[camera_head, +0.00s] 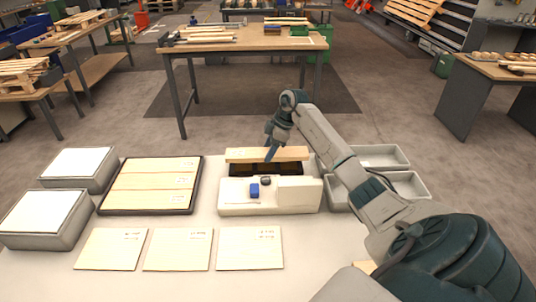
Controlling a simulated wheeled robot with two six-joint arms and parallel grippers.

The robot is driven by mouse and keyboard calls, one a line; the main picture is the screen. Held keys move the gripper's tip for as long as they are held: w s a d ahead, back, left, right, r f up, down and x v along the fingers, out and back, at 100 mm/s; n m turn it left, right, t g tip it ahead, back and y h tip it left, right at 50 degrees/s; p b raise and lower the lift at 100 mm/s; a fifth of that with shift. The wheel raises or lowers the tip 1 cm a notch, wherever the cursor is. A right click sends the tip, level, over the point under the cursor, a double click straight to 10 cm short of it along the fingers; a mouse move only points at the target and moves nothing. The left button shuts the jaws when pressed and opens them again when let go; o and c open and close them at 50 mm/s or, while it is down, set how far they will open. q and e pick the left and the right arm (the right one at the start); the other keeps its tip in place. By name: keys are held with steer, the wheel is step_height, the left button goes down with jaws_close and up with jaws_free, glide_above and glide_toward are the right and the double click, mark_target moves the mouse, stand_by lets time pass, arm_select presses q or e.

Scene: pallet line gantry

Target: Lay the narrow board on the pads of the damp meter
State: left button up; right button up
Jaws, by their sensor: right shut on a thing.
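The narrow board (290,154) is a pale wooden strip lying crosswise at the back of the damp meter (230,195). The meter is a white box with a blue part and a dark knob on its front. Its dark pads (265,170) show just below the board's front edge. I cannot tell whether the board touches the pads or is held a little above them. My right gripper (271,153) comes down from above and is shut on the board near its middle, its fingers hiding a small part of it. My left gripper is not in view.
A dark tray with pale boards (108,208) and two grey boxes with white tops (76,163) stand to the left. Three pale panels (249,248) lie in front. Grey open bins (400,187) stand at right, partly behind my right arm. A workbench (243,42) stands beyond.

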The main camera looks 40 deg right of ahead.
steer(key=shift+a, duration=0.35)
steer(key=shift+a+f, duration=0.1)
steer(key=shift+f, duration=0.1)
step_height(320, 180, down, 3)
steer(key=shift+f+p, duration=0.15)
steer(key=shift+p, duration=0.4)
steer(key=o, duration=1.1)
steer(key=shift+c, duration=0.2)
steer(key=b+v, duration=0.2)
steer(key=v, duration=0.9)
steer(key=shift+s+r+b, duration=0.1)
steer(key=shift+r+b, duration=0.2)
steer(key=shift+r, duration=0.25)
